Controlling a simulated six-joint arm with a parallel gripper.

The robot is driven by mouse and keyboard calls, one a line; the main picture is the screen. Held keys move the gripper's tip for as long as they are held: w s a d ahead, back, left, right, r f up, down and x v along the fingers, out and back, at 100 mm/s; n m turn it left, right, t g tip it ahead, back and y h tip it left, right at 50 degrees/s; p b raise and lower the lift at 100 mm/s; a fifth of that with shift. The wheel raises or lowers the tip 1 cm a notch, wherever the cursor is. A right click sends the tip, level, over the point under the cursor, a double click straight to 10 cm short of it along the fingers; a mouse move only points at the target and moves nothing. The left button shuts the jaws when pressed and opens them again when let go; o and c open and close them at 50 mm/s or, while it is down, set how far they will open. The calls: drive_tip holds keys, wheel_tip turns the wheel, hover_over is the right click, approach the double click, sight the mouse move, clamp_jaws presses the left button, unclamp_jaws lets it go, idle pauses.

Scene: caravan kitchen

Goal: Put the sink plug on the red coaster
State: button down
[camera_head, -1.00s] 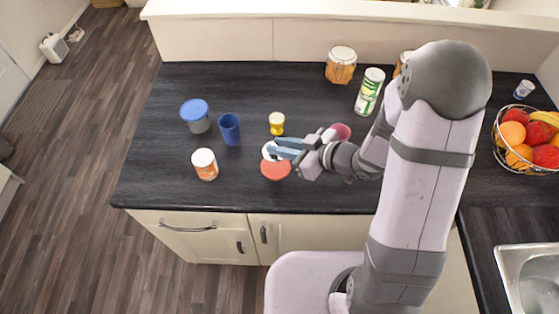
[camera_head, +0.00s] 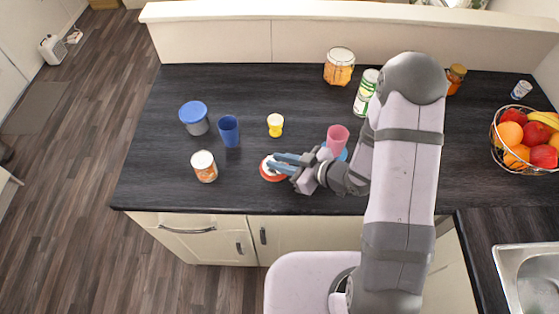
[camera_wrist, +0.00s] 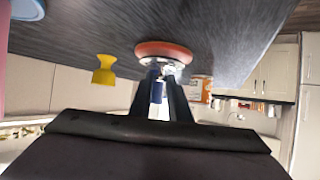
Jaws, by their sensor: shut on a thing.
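The red coaster (camera_head: 270,178) lies on the dark counter, near its front edge. My gripper (camera_head: 276,163) is over it, its blue fingers shut on the sink plug (camera_head: 267,167), a small pale disc. In the wrist view, which shows the scene upside down, the coaster (camera_wrist: 163,47) is just beyond the fingertips, and the white and metallic plug (camera_wrist: 171,68) is between the fingers against or very near its face. I cannot tell whether plug and coaster touch. The fingers hide part of both.
An orange-labelled tin (camera_head: 204,166), a blue cup (camera_head: 229,130) and a blue-lidded tub (camera_head: 195,117) stand to the left. A yellow egg cup (camera_head: 275,125) stands behind. A pink cup (camera_head: 337,138) is close to my wrist on the right. A fruit basket (camera_head: 525,138) stands far right.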

drive_tip(key=shift+f, duration=0.25)
drive_tip(key=shift+f, duration=0.15)
drive_tip(key=c, duration=1.7)
unclamp_jaws()
drive_tip(key=shift+o, duration=0.2)
drive_tip(key=shift+r, duration=0.3)
drive_tip(key=v, duration=1.2)
drive_tip(key=shift+b, duration=0.3)
